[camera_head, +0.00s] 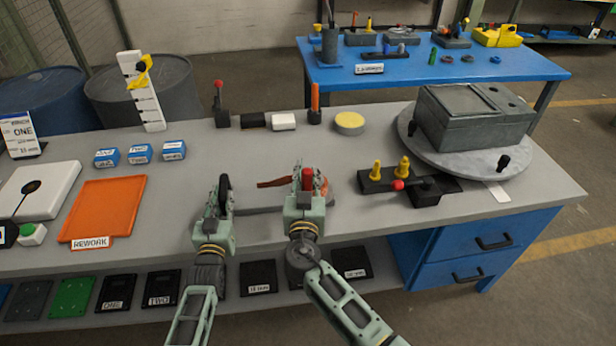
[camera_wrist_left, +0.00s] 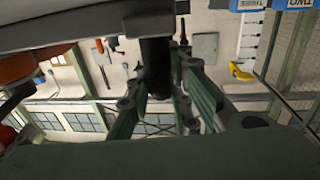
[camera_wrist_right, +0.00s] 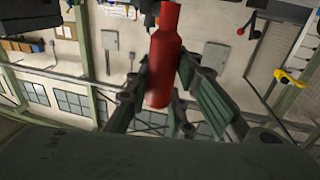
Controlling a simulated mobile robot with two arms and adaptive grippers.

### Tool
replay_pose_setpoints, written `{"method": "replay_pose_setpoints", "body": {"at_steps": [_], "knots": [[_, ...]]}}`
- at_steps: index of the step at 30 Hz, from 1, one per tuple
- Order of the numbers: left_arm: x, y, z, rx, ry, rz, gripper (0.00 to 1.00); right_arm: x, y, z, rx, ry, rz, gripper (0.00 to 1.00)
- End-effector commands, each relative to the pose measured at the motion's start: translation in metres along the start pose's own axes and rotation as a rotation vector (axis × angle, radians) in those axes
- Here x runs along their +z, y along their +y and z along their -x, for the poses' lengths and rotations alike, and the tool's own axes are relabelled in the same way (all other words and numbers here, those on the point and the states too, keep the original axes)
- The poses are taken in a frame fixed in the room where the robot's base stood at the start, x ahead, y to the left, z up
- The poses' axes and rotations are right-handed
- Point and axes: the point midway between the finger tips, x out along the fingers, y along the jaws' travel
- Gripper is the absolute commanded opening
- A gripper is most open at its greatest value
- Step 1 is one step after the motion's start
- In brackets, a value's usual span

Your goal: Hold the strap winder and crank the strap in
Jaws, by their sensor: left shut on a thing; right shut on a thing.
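The strap winder lies near the bench's front edge, mostly hidden by my grippers. Its orange drum (camera_head: 324,190) shows behind my right gripper, and an orange-red strap (camera_head: 272,183) reaches left from it. My left gripper (camera_head: 219,200) is shut on the winder's black upright handle (camera_head: 224,182); the handle also shows between the fingers in the left wrist view (camera_wrist_left: 155,65). My right gripper (camera_head: 305,190) is shut on the red crank knob (camera_head: 307,177). The knob stands between the fingers in the right wrist view (camera_wrist_right: 163,60). The crank arm is hidden.
An orange rework tray (camera_head: 105,208) and several blue boxes (camera_head: 140,153) lie to the left. A black block with yellow pegs (camera_head: 378,187) stands to the right, before a grey round turntable (camera_head: 425,158) with a grey housing (camera_head: 475,118). A yellow disc (camera_head: 349,122) lies behind.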

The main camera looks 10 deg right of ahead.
Motion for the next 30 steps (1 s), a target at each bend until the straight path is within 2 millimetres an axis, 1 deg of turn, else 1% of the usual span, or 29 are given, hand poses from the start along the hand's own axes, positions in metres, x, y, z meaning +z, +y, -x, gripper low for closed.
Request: {"method": "replay_pose_setpoints", "body": {"at_steps": [1, 8, 14, 24, 30], "knots": [[0.012, 0.0, 0.004, -0.001, -0.026, 0.008, 0.0, 0.001, -0.002, 0.0, -0.004, 0.0, 0.006, 0.0], [0.012, 0.0, 0.004, 0.0, -0.026, 0.007, 0.0, 0.001, -0.006, -0.001, -0.006, 0.0, 0.005, 0.0], [0.012, 0.001, 0.004, 0.0, -0.026, 0.007, 0.0, 0.0, -0.015, -0.003, -0.008, 0.001, 0.004, 0.0], [0.012, 0.002, 0.004, 0.002, -0.026, 0.006, 0.0, 0.0, -0.038, -0.014, -0.013, 0.0, 0.002, 0.0], [0.012, 0.003, 0.004, 0.003, -0.026, 0.006, 0.0, 0.001, -0.049, -0.022, -0.015, -0.001, 0.002, 0.0]]}}
